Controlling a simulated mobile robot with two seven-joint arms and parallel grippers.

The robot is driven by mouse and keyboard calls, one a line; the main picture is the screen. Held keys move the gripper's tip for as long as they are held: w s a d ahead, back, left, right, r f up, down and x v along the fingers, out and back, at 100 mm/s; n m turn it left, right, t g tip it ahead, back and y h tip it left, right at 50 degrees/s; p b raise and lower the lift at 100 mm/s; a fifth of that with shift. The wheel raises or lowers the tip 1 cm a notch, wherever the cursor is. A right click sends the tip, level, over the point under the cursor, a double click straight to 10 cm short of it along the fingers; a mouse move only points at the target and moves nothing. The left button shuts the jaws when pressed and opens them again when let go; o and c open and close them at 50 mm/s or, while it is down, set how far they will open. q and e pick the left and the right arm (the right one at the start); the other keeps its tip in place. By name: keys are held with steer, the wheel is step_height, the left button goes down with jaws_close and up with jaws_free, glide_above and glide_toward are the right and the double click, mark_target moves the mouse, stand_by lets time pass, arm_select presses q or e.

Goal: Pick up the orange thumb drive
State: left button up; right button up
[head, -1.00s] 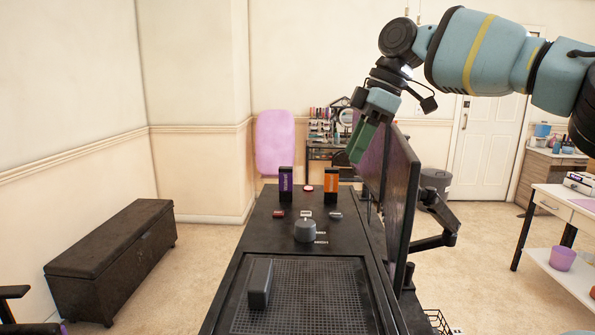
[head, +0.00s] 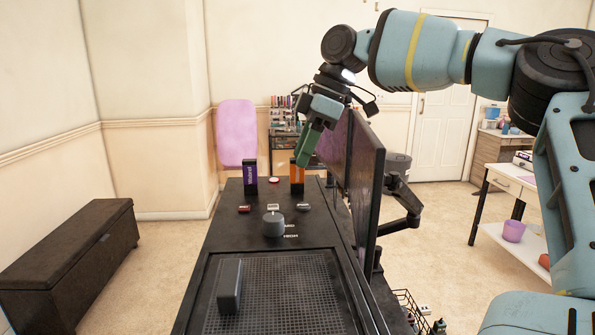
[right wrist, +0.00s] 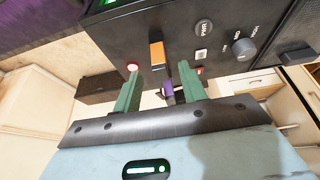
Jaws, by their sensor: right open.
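The orange thumb drive (head: 297,174) stands upright at the far end of the black console, its top partly covered by my right gripper (head: 303,160) in the head view. In the right wrist view the orange thumb drive (right wrist: 156,52) shows in line with the gap between the green fingers of my right gripper (right wrist: 158,75), just beyond the tips. The fingers are apart with nothing held. A purple thumb drive (head: 250,172) stands upright to its left and shows partly between the fingers in the right wrist view (right wrist: 168,89). My left gripper is not in view.
The black console (head: 225,210) carries a grey knob (head: 273,224), small switches, a red button (head: 273,181) and a grey block (head: 229,287) on mesh. Dark monitors (head: 362,185) stand close along its right side. A dark bench (head: 70,260) is at left.

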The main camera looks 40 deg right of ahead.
mark_target(297, 174)
steer(key=shift+x, duration=2)
steer(key=shift+s, duration=0.1)
steer(key=shift+c, duration=0.3)
jaws_close()
